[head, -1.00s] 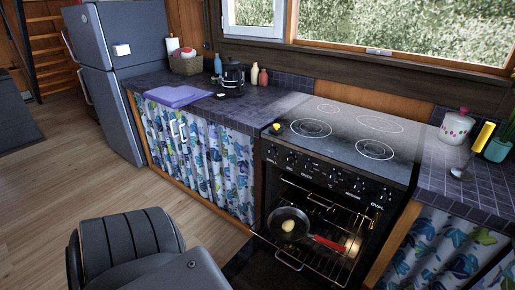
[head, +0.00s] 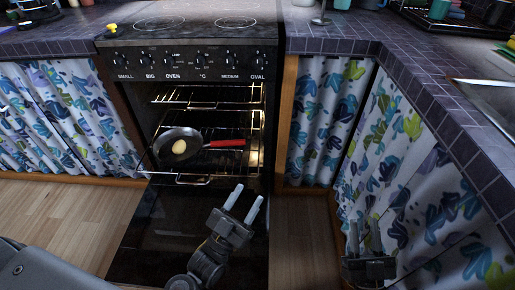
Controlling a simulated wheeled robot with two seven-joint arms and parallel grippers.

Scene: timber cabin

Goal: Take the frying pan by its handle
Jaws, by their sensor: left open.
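The dark frying pan (head: 178,134) sits on a pulled-out wire rack of the open oven, with a pale yellow lump (head: 179,147) in it. Its red handle (head: 228,143) points right, towards the oven's right side. My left gripper (head: 245,203) is open and empty, in front of the oven over the lowered door. Its fingers point up towards the rack, apart from the handle and lower in the picture. My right gripper (head: 366,235) is at the lower right, dark against the patterned curtain, and its finger gap is unclear.
The oven's lowered door (head: 165,225) lies below the rack. Another wire rack (head: 205,96) is above the pan. A wooden post (head: 287,125) stands right of the oven. Curtained counters flank it. Wooden floor (head: 55,215) is clear at the left.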

